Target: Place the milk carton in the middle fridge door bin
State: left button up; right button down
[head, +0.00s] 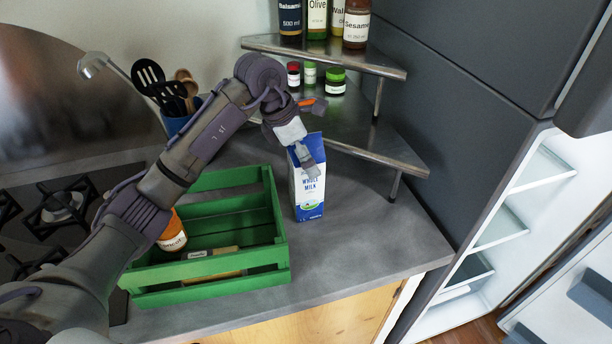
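The milk carton (308,190), blue and white with "WHOLE MILK" on it, stands upright on the grey counter, just right of the green crate. My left gripper (312,128) is at the carton's top, its fingers spread apart. One finger, with an orange part, is beyond the carton; the other overlaps its upper front. I cannot tell whether either touches it. The fridge (508,215) stands open at the right. Its door, at the lower right edge, shows grey-blue bins (592,298), partly cut off by the frame. My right gripper is out of view.
A metal corner shelf (375,150) with small jars and bottles stands behind the carton. A utensil holder (176,125) and hob (60,208) are left. Counter in front of the carton is clear.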

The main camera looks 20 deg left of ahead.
pick_arm(q)
jog(key=c, duration=1.8)
jog(key=shift+r, duration=0.1)
jog(key=shift+c, duration=0.2)
jog(key=shift+r, duration=0.1)
